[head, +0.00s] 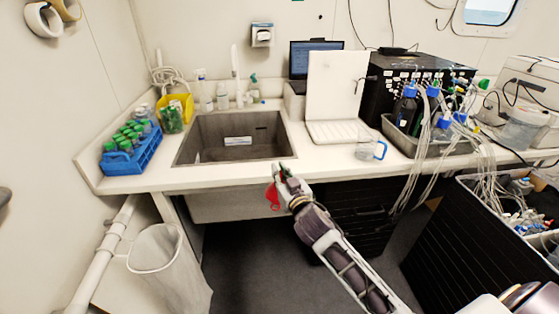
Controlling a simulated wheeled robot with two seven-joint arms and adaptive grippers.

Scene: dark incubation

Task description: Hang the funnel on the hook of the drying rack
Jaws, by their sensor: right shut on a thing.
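My right gripper (282,174) is in front of the bench's front edge, just below and right of the sink. It is shut on a small red funnel (273,197), which hangs below the jaws over the floor, apart from the bench. The gripper hides part of the funnel. I cannot make out a drying rack or its hook clearly in the head view. My left gripper is not in view.
A sink (190,152) is set in the white bench. A blue tube rack (137,160) stands left of it, a clear jug (368,150) right. A grey tray (400,137) of bottles is further right. A bin (165,262) stands on the floor.

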